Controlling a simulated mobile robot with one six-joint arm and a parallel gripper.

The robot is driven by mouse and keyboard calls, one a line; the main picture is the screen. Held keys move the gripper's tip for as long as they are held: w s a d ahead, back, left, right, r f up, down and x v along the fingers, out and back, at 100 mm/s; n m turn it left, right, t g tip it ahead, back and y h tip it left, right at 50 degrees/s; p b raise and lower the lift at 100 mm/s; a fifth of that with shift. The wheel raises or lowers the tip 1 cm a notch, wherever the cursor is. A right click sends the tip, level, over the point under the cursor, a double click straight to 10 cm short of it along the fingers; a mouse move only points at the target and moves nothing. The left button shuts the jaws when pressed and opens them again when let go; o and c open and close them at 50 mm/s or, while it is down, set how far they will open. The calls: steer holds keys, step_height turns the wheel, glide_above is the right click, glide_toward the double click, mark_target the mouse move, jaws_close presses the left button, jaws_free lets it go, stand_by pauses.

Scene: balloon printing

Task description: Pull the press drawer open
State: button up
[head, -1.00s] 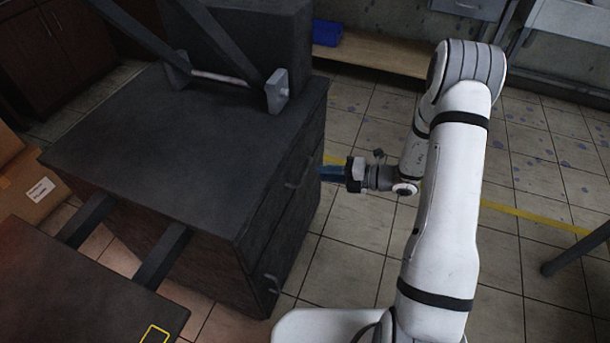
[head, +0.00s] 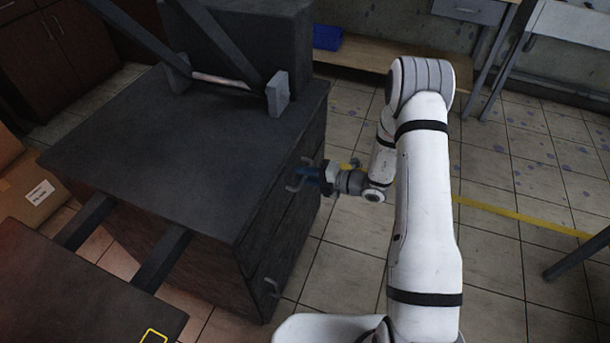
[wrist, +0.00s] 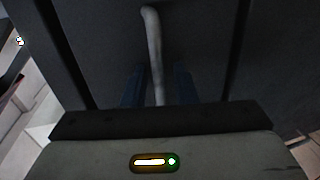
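The press (head: 170,150) is a dark grey cabinet with drawers on its right-hand front. The drawer front (head: 310,200) looks shut. Its bar handle (head: 294,184) is at upper middle of that front, and it shows in the wrist view as a grey bar (wrist: 154,45). My gripper (head: 305,175) has blue fingers and is at the handle. In the wrist view my gripper (wrist: 157,85) has its fingers apart, one on each side of the bar, with gaps visible. The fingertips' far ends are dark and hard to make out.
A second handle (head: 272,287) is lower on the cabinet front. A cardboard box (head: 30,190) and a dark platform (head: 80,290) are to the left. A low wooden bench (head: 370,62) with a blue bin (head: 327,37) stands behind. The tiled floor to the right is mostly clear.

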jaws_close()
steer(key=shift+s, duration=0.1)
stand_by(0.4)
